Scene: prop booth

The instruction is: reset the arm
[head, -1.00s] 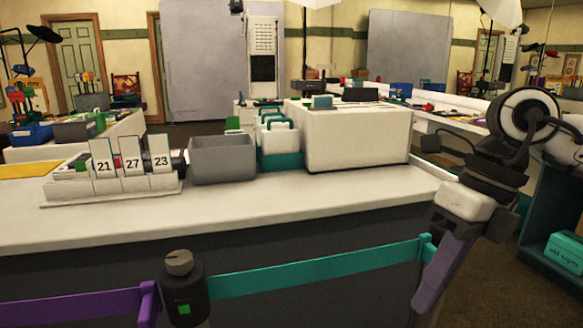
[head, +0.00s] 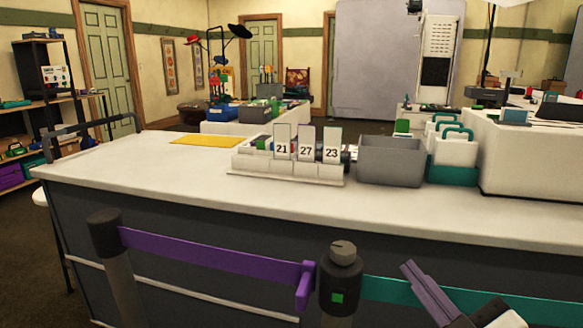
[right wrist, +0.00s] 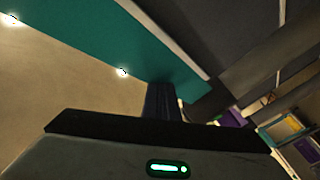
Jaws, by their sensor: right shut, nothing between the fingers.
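My right gripper (head: 409,267) comes in at the lower right of the head view. Its purple-grey fingers are together and empty, pointing up and to the left in front of the teal barrier band (head: 385,290). Only the fingers and a bit of white arm show; the rest is cut off by the frame. In the right wrist view, the dark gripper body with a green light fills the bottom, and the view is tilted. My left gripper is not in view.
A long white counter (head: 120,180) lies beyond the barrier posts and purple band (head: 210,256). On it stand number cards (head: 306,151), a grey bin (head: 390,160), white-and-teal carriers (head: 455,150) and a yellow mat (head: 207,140). The counter's left part is mostly clear.

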